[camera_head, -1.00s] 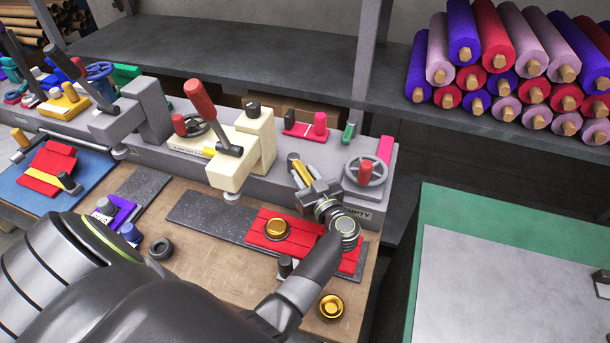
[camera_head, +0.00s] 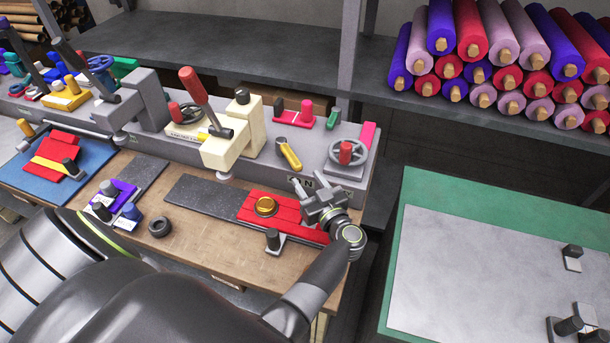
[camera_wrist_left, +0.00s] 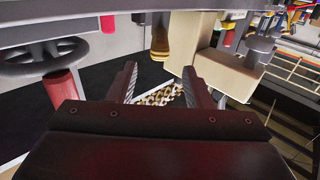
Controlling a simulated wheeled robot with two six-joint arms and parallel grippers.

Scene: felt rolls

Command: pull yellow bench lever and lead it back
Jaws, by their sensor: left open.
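The yellow bench lever (camera_head: 289,154) is on the front face of the grey bench housing, below the red and pink blocks and left of the handwheel. It slants down to the right. In the left wrist view a brownish-yellow handle (camera_wrist_left: 160,42), which looks like the lever, shows beyond the fingertips. My left gripper (camera_head: 308,188) is open and empty, just below and right of the lever and apart from it. Its two fingers also show in the left wrist view (camera_wrist_left: 159,80), with a gap between them and the handle. My right gripper is not in view.
The handwheel with a red knob (camera_head: 346,153) stands close right of the lever. A cream block with a red-handled lever (camera_head: 198,88) is to the left. Red slats with a brass knob (camera_head: 265,206) lie beneath. A green-edged table (camera_head: 440,195) is at right.

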